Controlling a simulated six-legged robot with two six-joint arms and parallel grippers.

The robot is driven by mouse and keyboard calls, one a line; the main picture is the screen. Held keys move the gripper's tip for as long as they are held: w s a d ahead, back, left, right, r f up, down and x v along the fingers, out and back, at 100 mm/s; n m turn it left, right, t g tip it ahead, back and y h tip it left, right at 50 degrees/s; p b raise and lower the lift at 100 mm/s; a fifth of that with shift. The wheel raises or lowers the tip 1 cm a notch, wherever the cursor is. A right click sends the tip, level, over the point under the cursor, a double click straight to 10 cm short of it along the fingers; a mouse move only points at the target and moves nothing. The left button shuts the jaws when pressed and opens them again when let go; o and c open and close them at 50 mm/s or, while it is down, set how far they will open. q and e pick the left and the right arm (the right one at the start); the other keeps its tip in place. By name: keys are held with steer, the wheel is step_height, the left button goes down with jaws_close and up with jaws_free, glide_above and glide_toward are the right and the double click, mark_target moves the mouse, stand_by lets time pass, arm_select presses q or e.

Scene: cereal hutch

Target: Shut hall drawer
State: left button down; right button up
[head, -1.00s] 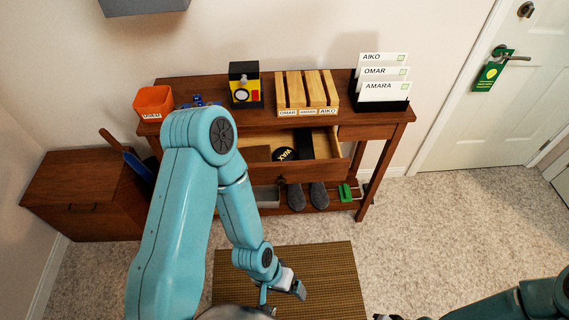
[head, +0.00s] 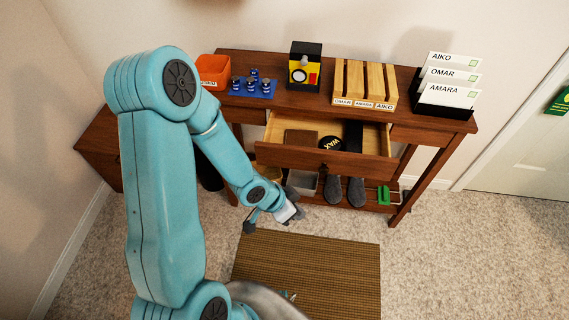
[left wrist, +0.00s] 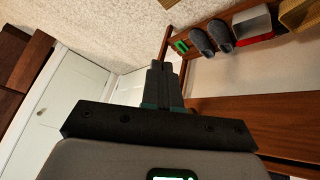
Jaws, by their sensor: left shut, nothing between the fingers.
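The hall table's drawer (head: 350,160) stands pulled out, its wooden front with a round knob (head: 323,169) facing me. Inside lie a brown flat item (head: 301,137), a round WAX tin (head: 331,143) and a black item (head: 353,136). My left gripper (head: 301,212) is shut and empty, in front of and below the drawer, left of its knob and apart from it. Its closed fingers also show in the left wrist view (left wrist: 162,82).
The tabletop holds an orange bin (head: 213,71), a blue tray of small figures (head: 252,88), a yellow-black box (head: 304,68), a slatted rack (head: 364,83) and a card holder (head: 447,100). Grey slippers (head: 357,191) sit on the lower shelf. A brown mat (head: 320,270) lies in front.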

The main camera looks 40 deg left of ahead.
arm_select(q)
steer(key=a+r+m+t+y+b, duration=0.1)
steer(key=a+r+m, duration=0.25)
steer(key=a, duration=0.25)
steer(key=a+r+m+t+y, duration=0.1)
steer(key=a+r+m+y, duration=0.15)
steer(key=a+r, duration=0.35)
steer(key=b, duration=0.5)
glide_toward(285, 165)
steer(key=s+x, duration=0.1)
steer(key=x, duration=0.2)
steer(key=shift+w+f+h, duration=0.35)
steer(key=shift+w+f, duration=0.15)
steer(key=shift+w, duration=0.3)
steer(key=shift+w+a+f, duration=0.1)
steer(key=shift+w, duration=0.05)
